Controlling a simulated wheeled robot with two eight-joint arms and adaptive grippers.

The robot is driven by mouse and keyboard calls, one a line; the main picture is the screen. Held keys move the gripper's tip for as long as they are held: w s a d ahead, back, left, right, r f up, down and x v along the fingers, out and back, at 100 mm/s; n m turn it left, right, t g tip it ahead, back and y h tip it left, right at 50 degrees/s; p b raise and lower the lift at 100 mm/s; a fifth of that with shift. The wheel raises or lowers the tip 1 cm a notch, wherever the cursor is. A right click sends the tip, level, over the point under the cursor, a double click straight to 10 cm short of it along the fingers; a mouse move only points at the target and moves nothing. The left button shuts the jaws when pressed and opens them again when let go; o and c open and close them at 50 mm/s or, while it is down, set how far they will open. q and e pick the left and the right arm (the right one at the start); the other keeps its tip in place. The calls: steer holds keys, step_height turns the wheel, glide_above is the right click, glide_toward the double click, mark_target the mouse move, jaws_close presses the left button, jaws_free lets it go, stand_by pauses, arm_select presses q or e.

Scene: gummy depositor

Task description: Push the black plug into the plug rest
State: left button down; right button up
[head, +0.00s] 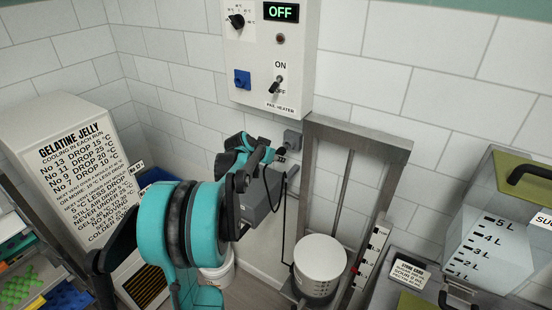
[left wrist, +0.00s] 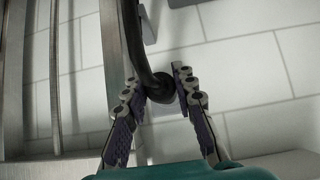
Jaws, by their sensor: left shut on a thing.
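My left arm reaches in from the left in the head view, and my left gripper (head: 279,155) is close to the tiled wall below the heater panel. In the left wrist view my left gripper (left wrist: 160,88) is shut on the black plug (left wrist: 159,86), which sits between the purple-padded fingers. A thick black cable (left wrist: 133,35) runs from the plug to the top edge of that view. A small grey wall block (head: 293,139), perhaps the plug rest, is beside the fingertips in the head view. Whether plug and block touch is unclear. My right gripper is not in view.
The heater panel (head: 268,50) above reads OFF. A metal frame (head: 356,137) stands right of the gripper. A white-topped pail (head: 320,258) stands low in front of it, with a black cable hanging nearby. A clear measuring container (head: 490,240) is at right.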

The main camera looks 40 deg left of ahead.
arm_select(q)
steer(key=shift+w, duration=0.2)
steer(key=shift+w+a, duration=0.15)
steer(key=shift+w, duration=0.6)
steer(key=c, duration=1.2)
jaws_free()
steer(key=shift+o, duration=0.2)
steer(key=v, duration=1.2)
